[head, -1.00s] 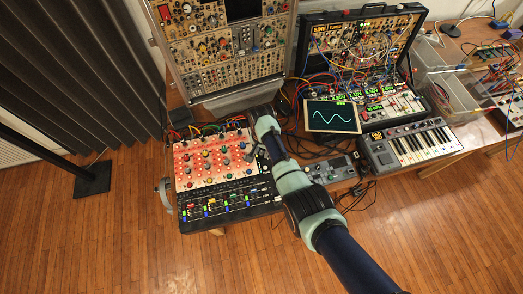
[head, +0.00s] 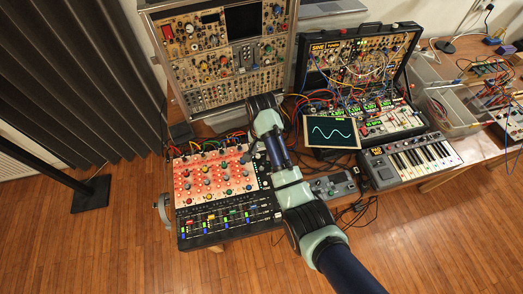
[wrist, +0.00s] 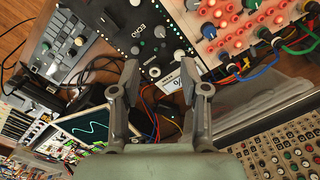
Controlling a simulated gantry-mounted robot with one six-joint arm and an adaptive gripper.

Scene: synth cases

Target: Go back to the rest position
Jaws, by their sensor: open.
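My gripper (wrist: 160,82) is open and empty in the wrist view, its two grey fingers apart. In the head view my arm (head: 292,190) reaches up from the lower right over the bench, between the red-lit panel and the screen. The gripper itself is too small and partly hidden there to make out clearly.
The red-lit knob panel (head: 205,178) is left of my arm. A tall synth case (head: 225,55) stands behind it. A wave screen (head: 331,132), patched case (head: 355,60) and keyboard (head: 415,160) are to the right. Cables lie close around. Open floor (head: 120,250) is in front.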

